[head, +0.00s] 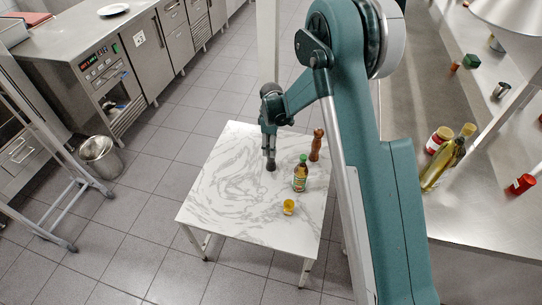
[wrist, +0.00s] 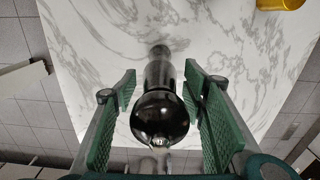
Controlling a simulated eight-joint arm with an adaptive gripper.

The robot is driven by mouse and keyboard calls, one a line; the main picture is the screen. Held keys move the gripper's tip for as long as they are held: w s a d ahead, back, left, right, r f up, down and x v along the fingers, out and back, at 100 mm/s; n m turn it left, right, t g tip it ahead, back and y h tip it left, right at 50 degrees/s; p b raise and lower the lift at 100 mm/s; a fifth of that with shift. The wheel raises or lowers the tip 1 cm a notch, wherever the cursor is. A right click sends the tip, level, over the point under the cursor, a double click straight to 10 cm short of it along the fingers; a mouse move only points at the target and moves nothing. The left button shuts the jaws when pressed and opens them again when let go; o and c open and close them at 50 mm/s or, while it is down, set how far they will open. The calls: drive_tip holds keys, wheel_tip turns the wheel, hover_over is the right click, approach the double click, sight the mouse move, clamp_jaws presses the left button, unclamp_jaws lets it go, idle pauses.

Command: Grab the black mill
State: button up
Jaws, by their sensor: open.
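The black mill (wrist: 160,112) stands on the marble-patterned table between the two green finger pads of my open gripper (wrist: 162,115) in the wrist view. A gap shows on each side, so the pads do not appear to touch it. In the head view my gripper (head: 269,150) points down over the table, and the dark lower part of the mill (head: 271,165) shows below it. The rest of the mill is hidden by the gripper there.
The white marble-patterned table (head: 225,185) also holds a brown wooden mill (head: 316,145), a green-capped bottle (head: 300,174) and a small yellow cup (head: 289,207), all right of my gripper. The table's left side is clear. A metal bin (head: 100,157) stands on the floor.

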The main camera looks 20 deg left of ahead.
clamp_jaws()
idle(0.3)
drive_tip(key=shift+r+p, duration=0.55)
drive_tip(key=shift+r, duration=4.45)
